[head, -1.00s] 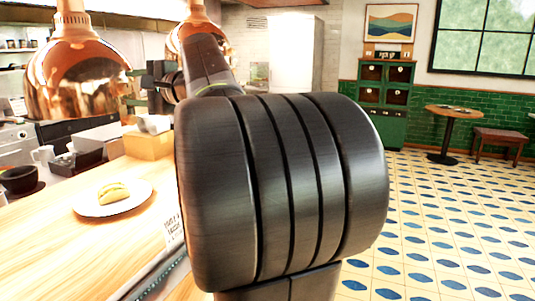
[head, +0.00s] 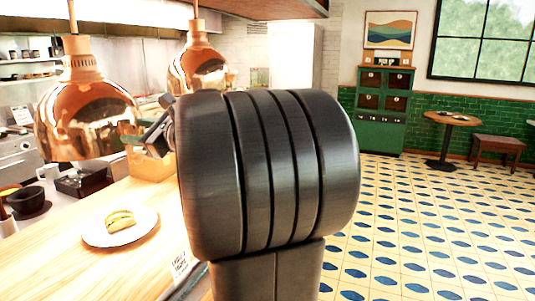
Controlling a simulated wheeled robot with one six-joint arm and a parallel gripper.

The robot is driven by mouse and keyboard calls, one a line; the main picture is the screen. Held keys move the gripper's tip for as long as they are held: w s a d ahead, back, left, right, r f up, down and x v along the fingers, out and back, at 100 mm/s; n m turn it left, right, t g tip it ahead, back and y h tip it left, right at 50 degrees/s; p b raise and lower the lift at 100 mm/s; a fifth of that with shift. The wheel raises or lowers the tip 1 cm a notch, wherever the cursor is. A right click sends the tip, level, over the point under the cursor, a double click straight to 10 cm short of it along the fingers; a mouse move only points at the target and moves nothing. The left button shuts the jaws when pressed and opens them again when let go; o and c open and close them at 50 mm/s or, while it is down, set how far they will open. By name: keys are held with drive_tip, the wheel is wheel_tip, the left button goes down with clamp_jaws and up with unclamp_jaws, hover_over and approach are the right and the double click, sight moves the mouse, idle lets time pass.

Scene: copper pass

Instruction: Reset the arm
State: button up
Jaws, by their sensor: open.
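My gripper (head: 137,141) shows only in part at the left of my large dark arm joint, in front of the copper lamps and above the counter. It is open, with nothing seen in it. The joint hides the rest of my arm. A white plate (head: 92,238) with a folded yellow food item (head: 121,221) lies on the wooden counter (head: 60,270), below and apart from my gripper.
Copper heat lamps hang at the left (head: 85,110) and behind my arm (head: 197,70). The tiled floor (head: 420,235) at right is open.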

drive_tip(key=m+p, duration=0.2)
drive_tip(key=m, duration=0.1)
drive_tip(key=shift+r, duration=0.2)
drive_tip(key=shift+f+m+p, duration=0.2)
drive_tip(key=shift+m+p, duration=0.5)
drive_tip(key=shift+m, duration=0.6)
